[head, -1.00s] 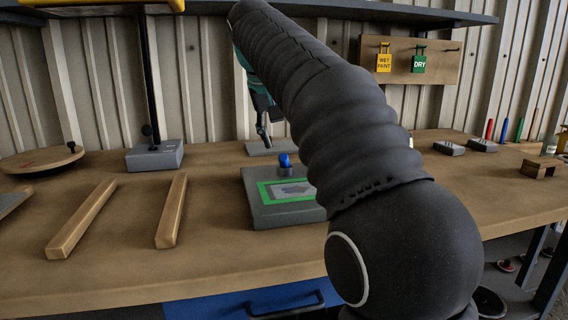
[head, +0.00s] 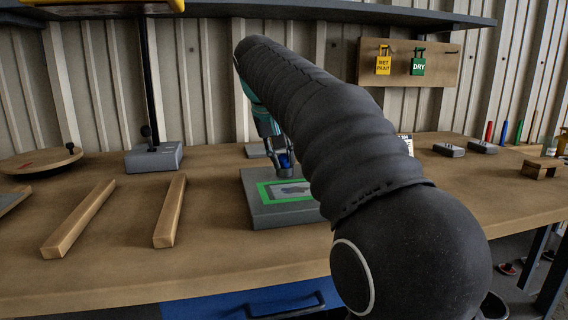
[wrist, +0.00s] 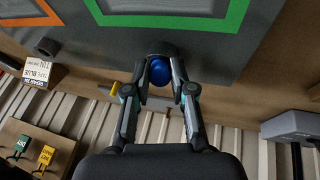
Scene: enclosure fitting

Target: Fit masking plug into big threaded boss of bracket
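A blue masking plug (wrist: 160,74) stands on a short dark round post (wrist: 160,50) near the edge of the grey block (head: 258,190). The plug also shows in the head view (head: 286,161), partly covered by my fingers. My gripper (wrist: 160,66) has one finger on each side of the plug, very close to it. I cannot tell whether the fingers touch it. I cannot make out the bracket for certain; my arm hides part of the bench in the head view.
A second dark post (wrist: 47,47) stands near the orange one. A small labelled box (wrist: 42,73) is close by. Wooden bars (head: 170,211) and a stand base (head: 154,158) are on the left.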

